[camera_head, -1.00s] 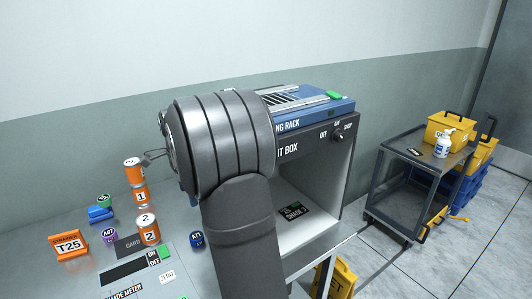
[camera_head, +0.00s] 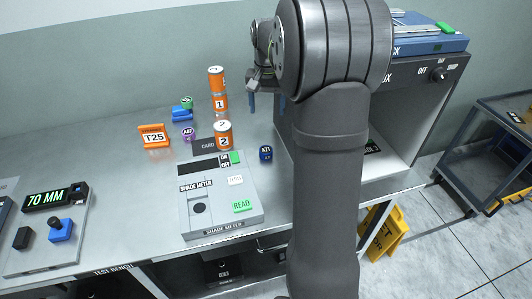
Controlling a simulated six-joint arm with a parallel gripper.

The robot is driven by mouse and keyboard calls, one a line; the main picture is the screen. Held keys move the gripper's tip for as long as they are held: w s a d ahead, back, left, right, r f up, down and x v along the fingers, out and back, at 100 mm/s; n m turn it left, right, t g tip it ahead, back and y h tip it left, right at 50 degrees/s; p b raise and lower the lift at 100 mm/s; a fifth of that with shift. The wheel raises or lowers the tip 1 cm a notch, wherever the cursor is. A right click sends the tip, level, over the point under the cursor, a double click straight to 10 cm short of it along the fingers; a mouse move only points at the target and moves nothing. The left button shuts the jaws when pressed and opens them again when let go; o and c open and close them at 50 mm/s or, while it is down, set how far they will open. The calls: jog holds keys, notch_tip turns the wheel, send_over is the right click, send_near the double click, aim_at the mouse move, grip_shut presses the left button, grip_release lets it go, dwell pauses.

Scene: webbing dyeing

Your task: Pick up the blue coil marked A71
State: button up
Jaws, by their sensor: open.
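The small dark blue coil (camera_head: 266,153) has a white label that looks like A71. It stands on the grey bench, right of the lower orange can marked 2 and close to the dark box's left side. My gripper (camera_head: 252,88) is small and partly hidden behind my wrist. It is above and behind the coil in the picture, apart from it, and its jaws are open with nothing seen in them.
A purple coil (camera_head: 188,134), a green coil (camera_head: 186,101), orange cans (camera_head: 224,136) and a T25 sign (camera_head: 154,136) stand to the left. The shade meter (camera_head: 222,211) lies in front. The light box (camera_head: 438,100) bounds the right. My arm hides part of the bench.

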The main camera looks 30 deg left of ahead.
jog(key=n, duration=1.1)
send_over(266, 150)
jog(key=f, duration=1.2)
jog(key=shift+d+f, duration=0.25)
jog(key=shift+a+f, duration=0.15)
jog(key=shift+f, duration=1.2)
jog(key=shift+a+f, duration=0.1)
jog(key=shift+f, duration=1.2)
jog(key=c, duration=1.1)
jog(key=shift+o, duration=0.2)
jog(key=shift+r, duration=0.1)
